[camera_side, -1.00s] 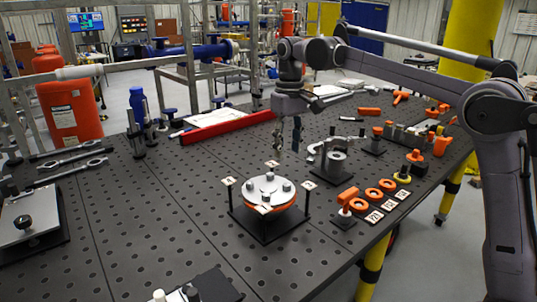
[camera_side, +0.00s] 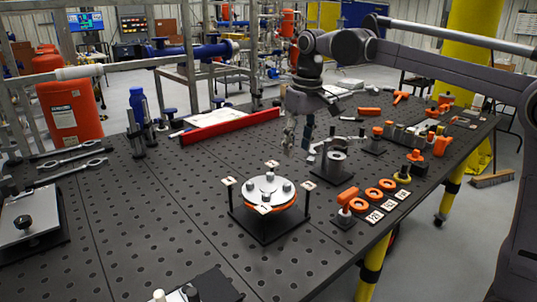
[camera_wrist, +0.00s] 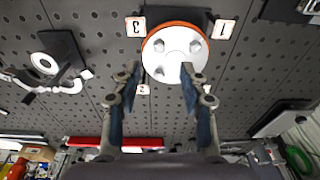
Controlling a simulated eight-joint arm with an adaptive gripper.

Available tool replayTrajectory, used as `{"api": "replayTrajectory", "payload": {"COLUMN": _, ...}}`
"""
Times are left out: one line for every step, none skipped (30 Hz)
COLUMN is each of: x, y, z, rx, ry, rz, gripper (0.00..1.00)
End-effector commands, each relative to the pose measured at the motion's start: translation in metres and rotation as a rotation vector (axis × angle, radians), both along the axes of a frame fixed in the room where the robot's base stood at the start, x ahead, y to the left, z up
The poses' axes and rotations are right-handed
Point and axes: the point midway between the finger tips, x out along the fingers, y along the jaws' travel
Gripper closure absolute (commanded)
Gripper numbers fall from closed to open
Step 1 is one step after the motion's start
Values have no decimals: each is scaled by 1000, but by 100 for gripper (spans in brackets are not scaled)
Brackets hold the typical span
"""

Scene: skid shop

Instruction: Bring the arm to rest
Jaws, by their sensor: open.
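My gripper (camera_side: 298,134) is open and empty above the perforated black table (camera_side: 150,230), behind the round flange fixture. In the wrist view, my gripper (camera_wrist: 158,76) shows two blue-padded fingers spread apart, with nothing between them but the view of the flange and table beyond. The fixture holds a silver disc (camera_side: 268,184) with bolt heads over an orange ring, on a black stand with numbered tags. The disc also shows in the wrist view (camera_wrist: 172,62). In the side view, a grey clamp stand (camera_side: 333,165) is just right of my fingers; contact cannot be told.
A red bar (camera_side: 230,125) lies behind my gripper. Orange rings (camera_side: 373,195) and number tags line the right edge. A blue bottle (camera_side: 138,105) and wrenches (camera_side: 70,160) are at the left. The table's left middle is clear.

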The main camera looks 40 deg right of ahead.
Motion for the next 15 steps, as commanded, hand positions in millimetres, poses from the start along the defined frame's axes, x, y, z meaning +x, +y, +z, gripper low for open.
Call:
{"api": "replayTrajectory", "payload": {"x": -12, "y": 1, "z": -3, "rx": 0, "ry": -28, "rz": 0, "gripper": 57}}
{"api": "replayTrajectory", "payload": {"x": -18, "y": 1, "z": -4, "rx": 0, "ry": -45, "rz": 0, "gripper": 57}}
{"api": "replayTrajectory", "payload": {"x": -26, "y": 1, "z": -7, "rx": 0, "ry": -67, "rz": 1, "gripper": 57}}
{"api": "replayTrajectory", "payload": {"x": -32, "y": 1, "z": -10, "rx": 0, "ry": -85, "rz": 1, "gripper": 57}}
{"api": "replayTrajectory", "payload": {"x": -38, "y": 1, "z": -12, "rx": 0, "ry": -101, "rz": 1, "gripper": 57}}
{"api": "replayTrajectory", "payload": {"x": -46, "y": 2, "z": -16, "rx": 0, "ry": -124, "rz": 1, "gripper": 57}}
{"api": "replayTrajectory", "payload": {"x": -52, "y": 2, "z": -19, "rx": -1, "ry": -142, "rz": 1, "gripper": 57}}
{"api": "replayTrajectory", "payload": {"x": -59, "y": 2, "z": -23, "rx": -1, "ry": -158, "rz": 1, "gripper": 57}}
{"api": "replayTrajectory", "payload": {"x": -67, "y": 2, "z": -27, "rx": -1, "ry": -181, "rz": 1, "gripper": 57}}
{"api": "replayTrajectory", "payload": {"x": -73, "y": 2, "z": -31, "rx": -1, "ry": -197, "rz": 1, "gripper": 57}}
{"api": "replayTrajectory", "payload": {"x": -80, "y": 2, "z": -36, "rx": -1, "ry": -215, "rz": 1, "gripper": 57}}
{"api": "replayTrajectory", "payload": {"x": -88, "y": 3, "z": -42, "rx": -1, "ry": -237, "rz": 1, "gripper": 57}}
{"api": "replayTrajectory", "payload": {"x": -95, "y": 3, "z": -47, "rx": -1, "ry": -253, "rz": 1, "gripper": 57}}
{"api": "replayTrajectory", "payload": {"x": -101, "y": 3, "z": -51, "rx": -1, "ry": -271, "rz": 1, "gripper": 57}}
{"api": "replayTrajectory", "payload": {"x": -109, "y": 3, "z": -59, "rx": -1, "ry": -293, "rz": 2, "gripper": 57}}
